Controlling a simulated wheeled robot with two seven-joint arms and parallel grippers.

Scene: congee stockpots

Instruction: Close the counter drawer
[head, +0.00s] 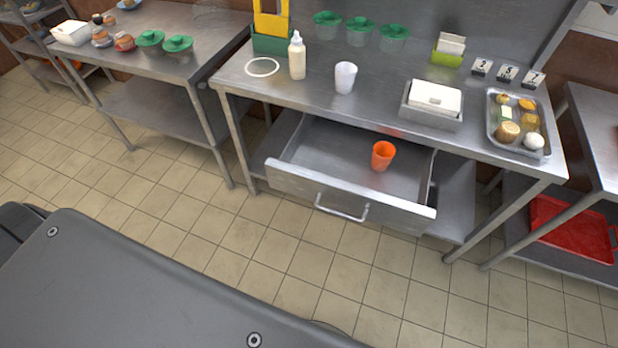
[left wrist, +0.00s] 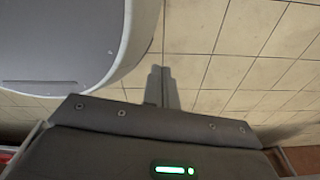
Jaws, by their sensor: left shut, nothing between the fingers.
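The counter drawer (head: 290,182) is pulled out from under the steel counter (head: 385,112) in the head view. Its long front panel faces me, with a bar handle (head: 341,212) in the middle. An orange cup (head: 383,155) stands inside the drawer, toward the right. My left gripper (left wrist: 162,70) shows in the left wrist view, with its fingers together and empty above the tiled floor. Neither gripper shows in the head view, and the left wrist view does not show the drawer clearly.
Another steel table (head: 190,60) stands at left. A red tray (head: 572,228) sits on a low shelf at right. Tiled floor before the drawer is clear.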

